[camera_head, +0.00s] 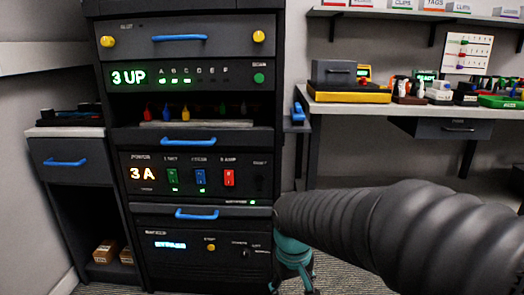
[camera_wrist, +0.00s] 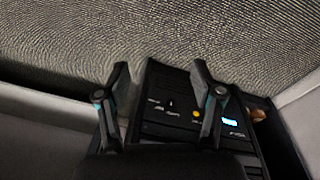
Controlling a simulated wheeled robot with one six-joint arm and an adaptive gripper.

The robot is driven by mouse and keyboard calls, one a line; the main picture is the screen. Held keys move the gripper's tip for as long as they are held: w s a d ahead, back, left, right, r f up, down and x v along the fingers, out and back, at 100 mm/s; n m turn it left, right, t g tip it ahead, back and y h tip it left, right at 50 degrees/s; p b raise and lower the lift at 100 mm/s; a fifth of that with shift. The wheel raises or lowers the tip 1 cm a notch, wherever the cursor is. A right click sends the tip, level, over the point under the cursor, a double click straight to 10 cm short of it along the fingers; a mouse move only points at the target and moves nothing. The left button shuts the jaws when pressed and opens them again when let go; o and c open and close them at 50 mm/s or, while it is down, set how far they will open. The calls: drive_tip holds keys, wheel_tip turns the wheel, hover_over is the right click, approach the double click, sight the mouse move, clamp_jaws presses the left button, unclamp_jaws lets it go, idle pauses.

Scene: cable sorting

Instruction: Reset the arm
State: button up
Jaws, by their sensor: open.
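My gripper (camera_wrist: 160,88) is open and empty in the wrist view, its two dark fingers spread apart. Behind the fingers are the lower front of the black equipment rack (camera_wrist: 150,105) and the patterned carpet. In the head view my dark ribbed arm reaches in from the lower right. My gripper (camera_head: 294,285) hangs at its end, low beside the rack's bottom right side, cut off by the frame edge. The rack (camera_head: 265,170) stands upright with blue handles, a green "3 UP" display (camera_head: 128,77) and an amber "3 A" display (camera_head: 142,173).
A workbench (camera_head: 340,107) with a yellow-based device (camera_head: 350,96) and small tools stands at the right, below a shelf (camera_head: 410,15). A side cabinet (camera_head: 70,150) with small boxes (camera_head: 105,251) low down stands left of the rack. Several coloured plugs (camera_head: 165,111) stand in the rack's open bay.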

drive_tip(key=s+d+r+m+t+p, duration=0.3)
drive_tip(key=s+d+r+t+p, duration=0.1)
drive_tip(key=s+d+r, duration=0.5)
drive_tip(key=shift+s+r+m, duration=0.3)
drive_tip(key=shift+s+r, duration=0.9)
drive_tip(key=shift+s, duration=1.2)
